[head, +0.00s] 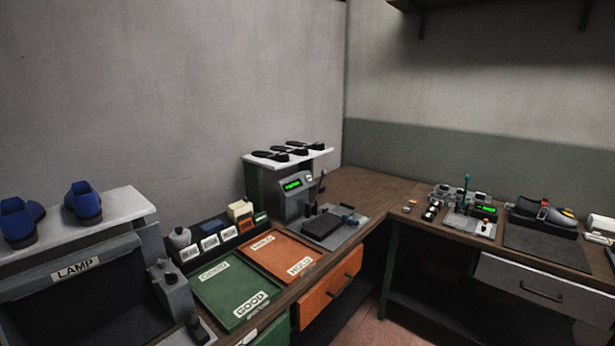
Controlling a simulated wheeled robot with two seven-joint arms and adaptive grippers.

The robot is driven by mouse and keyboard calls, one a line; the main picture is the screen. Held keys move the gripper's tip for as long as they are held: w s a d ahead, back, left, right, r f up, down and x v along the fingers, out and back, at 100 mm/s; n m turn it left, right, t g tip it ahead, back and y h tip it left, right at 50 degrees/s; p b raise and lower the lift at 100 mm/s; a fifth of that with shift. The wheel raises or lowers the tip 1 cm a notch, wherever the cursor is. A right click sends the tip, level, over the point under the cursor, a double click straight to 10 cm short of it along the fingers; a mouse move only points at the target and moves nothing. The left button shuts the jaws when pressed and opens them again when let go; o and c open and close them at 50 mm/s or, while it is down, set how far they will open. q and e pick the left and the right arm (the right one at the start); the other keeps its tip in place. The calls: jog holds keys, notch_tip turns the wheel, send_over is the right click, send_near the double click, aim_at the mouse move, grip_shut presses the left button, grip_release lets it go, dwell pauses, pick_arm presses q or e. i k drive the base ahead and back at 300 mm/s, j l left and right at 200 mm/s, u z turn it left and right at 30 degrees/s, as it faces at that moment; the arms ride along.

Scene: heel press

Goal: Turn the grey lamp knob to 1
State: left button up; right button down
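A dark booth (80,300) with a LAMP label (76,268) stands at the lower left. A small grey control box (176,298) sits at its right side, with a small knob-like part (169,278) on it. The knob's setting and any numbers are too small to read. A dark upright part (196,326) stands just below the box at the bottom edge. Neither of my grippers shows in the head view.
Blue shoes (84,202) stand on the white shelf (120,207) over the booth. Right of it are a green tray (215,287), an orange tray (265,247) and a press machine (293,193). The corner bench top (365,187) is partly bare.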

aim_at(160, 263)
jog(key=u, duration=1.45)
jog(key=l, duration=0.15)
